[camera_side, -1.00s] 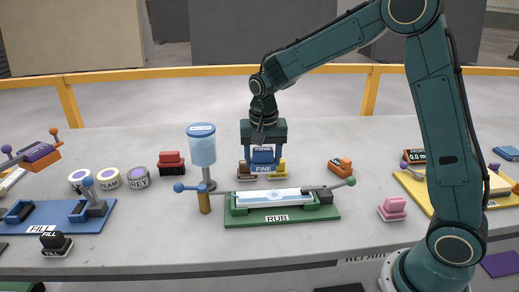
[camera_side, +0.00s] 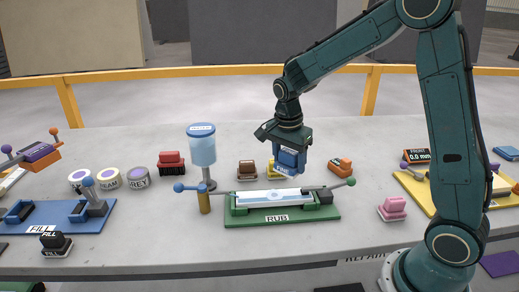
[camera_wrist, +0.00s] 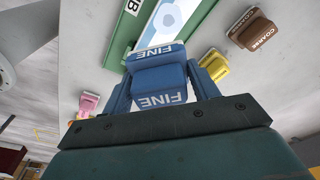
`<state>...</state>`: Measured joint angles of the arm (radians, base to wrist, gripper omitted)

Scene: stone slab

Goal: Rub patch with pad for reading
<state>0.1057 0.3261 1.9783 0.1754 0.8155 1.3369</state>
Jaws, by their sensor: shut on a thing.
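My gripper (camera_side: 291,162) is shut on a blue pad (camera_wrist: 159,82) marked FINE. It holds the pad in the air, tilted, just behind and above the right part of the green RUB fixture (camera_side: 325,213). The pad also shows between my fingers in the side view (camera_side: 288,160). In the fixture lies a pale strip (camera_side: 247,198) with a round light-blue patch (camera_side: 275,194) on it. The strip and patch also show at the top of the wrist view, where the pad overlaps the near end of the strip. The pad is apart from the strip.
A brown COARSE pad (camera_side: 247,170) and a partly hidden yellow pad (camera_side: 274,172) stand behind the fixture. An orange block (camera_side: 340,167) and a pink one (camera_side: 392,208) are to the right. A blue-topped dispenser (camera_side: 203,150) stands at the fixture's left.

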